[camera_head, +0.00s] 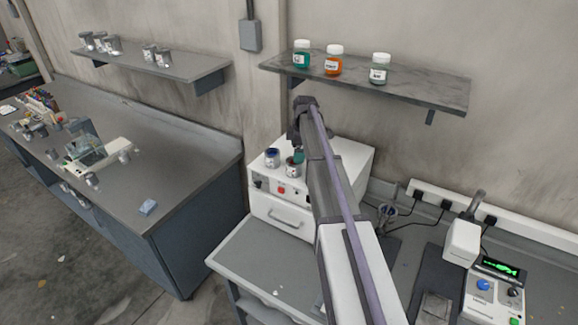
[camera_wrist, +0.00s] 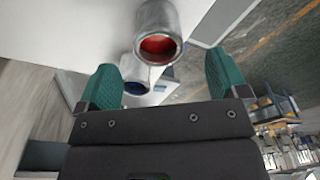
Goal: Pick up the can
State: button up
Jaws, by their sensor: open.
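Two open metal cans stand on top of a white machine (camera_head: 330,155). The can with blue inside (camera_head: 272,160) is on the left; the can with red inside (camera_head: 293,169) is to its right. In the wrist view the red can (camera_wrist: 158,30) is larger and nearer, beyond the fingertips. The blue can (camera_wrist: 136,88) shows lower, partly behind the gripper. My gripper (camera_wrist: 160,75) is open with green finger pads, and nothing is held. In the head view my gripper (camera_head: 298,154) is at the red can, partly hidden by my arm; contact cannot be told.
A wall shelf (camera_head: 430,92) with several jars hangs above the machine. A second shelf (camera_head: 150,62) at left holds several cans. The workbench (camera_head: 165,170) at left carries small items. A device with a green display (camera_head: 497,268) stands at the lower right.

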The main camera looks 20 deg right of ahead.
aim_at(293, 166)
jog(key=shift+w+a+f+b, duration=0.15)
jog(key=shift+f+b, duration=0.25)
jog(key=shift+f, duration=0.1)
jog(key=shift+w+a+f+b, duration=0.1)
jog(key=shift+a+f+b, duration=0.05)
jog(key=shift+f+b, duration=0.3)
jog(key=shift+w+a, duration=0.15)
jog(key=shift+w, duration=0.1)
jog(key=f+b, duration=0.5)
jog(key=f, duration=0.1)
jog(key=shift+s+a+b, duration=0.1)
jog(key=shift+a+b, duration=0.1)
jog(key=shift+b, duration=0.2)
jog(key=shift+f, duration=0.2)
jog(key=shift+r, duration=0.3)
jog(key=shift+c, duration=0.4)
jog(key=c, duration=1)
